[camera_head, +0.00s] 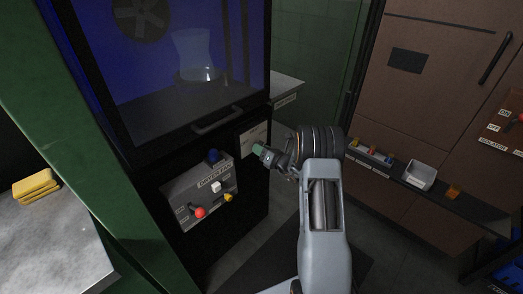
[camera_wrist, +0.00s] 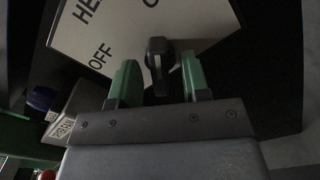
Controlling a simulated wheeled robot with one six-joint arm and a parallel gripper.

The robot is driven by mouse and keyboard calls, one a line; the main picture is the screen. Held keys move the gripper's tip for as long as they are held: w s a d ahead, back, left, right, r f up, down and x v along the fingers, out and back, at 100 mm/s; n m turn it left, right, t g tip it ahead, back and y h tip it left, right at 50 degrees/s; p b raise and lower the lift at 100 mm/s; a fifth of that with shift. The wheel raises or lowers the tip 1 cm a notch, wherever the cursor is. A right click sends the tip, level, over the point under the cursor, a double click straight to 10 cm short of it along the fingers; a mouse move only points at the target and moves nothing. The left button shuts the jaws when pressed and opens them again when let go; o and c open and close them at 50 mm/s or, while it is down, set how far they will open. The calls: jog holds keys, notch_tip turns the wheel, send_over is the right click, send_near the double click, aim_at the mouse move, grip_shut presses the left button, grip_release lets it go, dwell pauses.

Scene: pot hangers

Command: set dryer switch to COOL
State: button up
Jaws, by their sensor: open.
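The dryer switch is a black knob (camera_wrist: 158,62) on a white label plate (camera_wrist: 105,35) in the wrist view. The plate shows "OFF", a partly cut-off "HE" and a further cut-off letter near the top edge. I cannot tell which label the knob points to. My gripper (camera_wrist: 160,75) is open, with its green fingers on either side of the knob; contact is not clear. In the head view my gripper (camera_head: 261,151) is at the white label plate (camera_head: 251,138) on the dark dryer cabinet (camera_head: 245,185), and hides the knob.
The cabinet door handle (camera_head: 217,121) is above. A shelf (camera_head: 455,203) with a white tray (camera_head: 420,174) stands right.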

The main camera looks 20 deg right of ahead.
jog(key=shift+p+v, duration=0.4)
jog(key=shift+v, duration=2.1)
